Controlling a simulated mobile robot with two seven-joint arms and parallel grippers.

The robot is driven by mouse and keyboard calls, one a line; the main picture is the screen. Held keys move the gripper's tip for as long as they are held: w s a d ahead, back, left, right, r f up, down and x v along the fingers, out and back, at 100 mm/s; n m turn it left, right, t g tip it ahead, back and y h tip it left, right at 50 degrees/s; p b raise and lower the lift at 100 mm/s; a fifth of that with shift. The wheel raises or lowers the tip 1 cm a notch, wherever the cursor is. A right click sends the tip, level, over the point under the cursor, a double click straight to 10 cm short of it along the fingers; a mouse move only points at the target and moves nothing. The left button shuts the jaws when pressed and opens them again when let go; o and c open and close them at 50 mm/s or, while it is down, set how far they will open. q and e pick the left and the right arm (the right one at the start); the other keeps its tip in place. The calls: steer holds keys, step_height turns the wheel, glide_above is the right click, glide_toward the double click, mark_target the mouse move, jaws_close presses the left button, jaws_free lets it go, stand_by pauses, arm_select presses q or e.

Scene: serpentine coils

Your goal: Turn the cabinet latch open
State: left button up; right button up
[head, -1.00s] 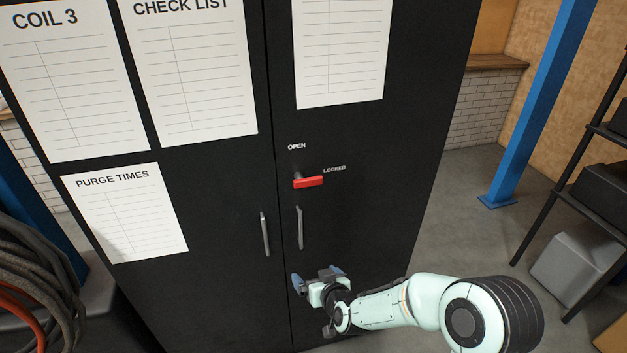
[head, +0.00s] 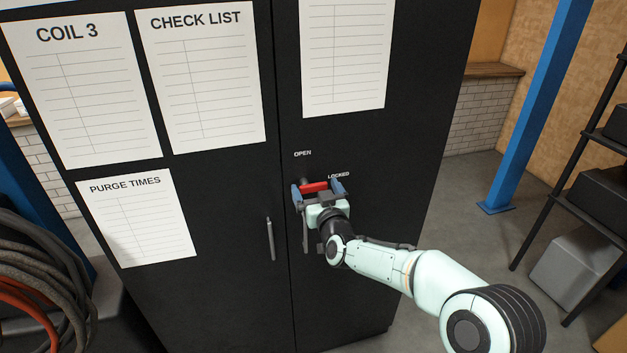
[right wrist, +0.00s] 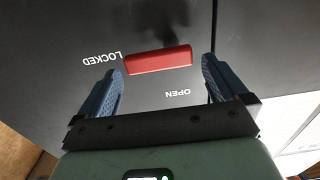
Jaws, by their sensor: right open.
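The red latch handle (head: 314,187) is on the right door of the black cabinet (head: 235,190). It lies roughly level, its free end towards the LOCKED label (head: 339,175); the OPEN label (head: 302,154) is above it. My right gripper (head: 318,189) is open at the latch, one blue finger near each end of the red bar. In the right wrist view the red bar (right wrist: 158,60) lies across the gap, just beyond the fingertips of the gripper (right wrist: 160,75), and nothing is gripped. My left gripper is not in view.
Two vertical door handles sit below the latch; the left one (head: 270,239) is clear and the right one is partly behind my gripper. Coiled hoses (head: 40,275) are at the left. A blue post (head: 535,110) and a dark shelf (head: 580,150) stand at the right.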

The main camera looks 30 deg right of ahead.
mark_target(300, 181)
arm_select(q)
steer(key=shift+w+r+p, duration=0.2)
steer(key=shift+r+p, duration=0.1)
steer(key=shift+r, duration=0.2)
arm_select(e)
steer(key=shift+x, duration=1.45)
steer(key=c, duration=1.3)
